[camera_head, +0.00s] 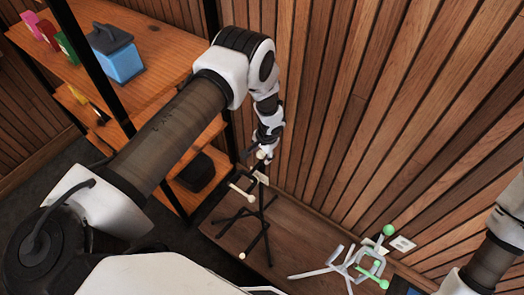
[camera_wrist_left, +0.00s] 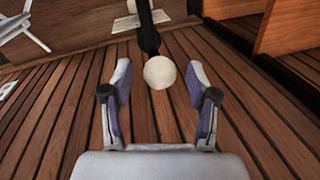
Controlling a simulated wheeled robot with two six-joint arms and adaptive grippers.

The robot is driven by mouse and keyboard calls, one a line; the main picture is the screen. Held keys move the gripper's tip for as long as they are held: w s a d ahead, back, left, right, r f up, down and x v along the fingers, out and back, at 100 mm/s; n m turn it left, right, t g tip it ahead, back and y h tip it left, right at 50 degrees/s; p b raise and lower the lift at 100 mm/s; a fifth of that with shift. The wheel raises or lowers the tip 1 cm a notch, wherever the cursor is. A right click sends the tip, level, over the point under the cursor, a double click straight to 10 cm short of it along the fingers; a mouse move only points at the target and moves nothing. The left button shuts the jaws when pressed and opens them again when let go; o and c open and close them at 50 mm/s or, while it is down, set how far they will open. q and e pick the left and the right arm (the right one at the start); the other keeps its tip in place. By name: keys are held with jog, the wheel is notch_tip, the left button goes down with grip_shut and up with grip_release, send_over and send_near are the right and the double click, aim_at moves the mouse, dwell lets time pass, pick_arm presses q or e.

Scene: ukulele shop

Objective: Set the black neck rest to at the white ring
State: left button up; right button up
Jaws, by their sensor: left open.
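The black neck rest (camera_head: 247,212) stands on the wooden bench, a thin frame with crossed legs and cream ball tips. My left gripper (camera_head: 262,160) is above its upper end, pointing down. In the left wrist view the gripper (camera_wrist_left: 158,95) is open, its two fingers wide apart. A cream ball on a black rod (camera_wrist_left: 159,72), part of the neck rest, shows between and beyond the fingers; I cannot tell whether they touch it. I cannot make out a white ring. My right gripper is outside the views.
A pale stand with green ball tips (camera_head: 350,268) is on the bench to the right. A white plate (camera_head: 402,243) is near the slatted wall (camera_head: 330,100). Wooden shelves (camera_head: 150,50) with a blue box (camera_head: 118,55) are at the left.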

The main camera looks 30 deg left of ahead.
pick_arm(q)
jog(key=shift+c, duration=0.7)
grip_shut()
notch_tip(320, 180, up, 18)
jog(key=p, duration=0.7)
jog(key=shift+r, duration=0.1)
jog(key=shift+o, duration=0.7)
grip_release()
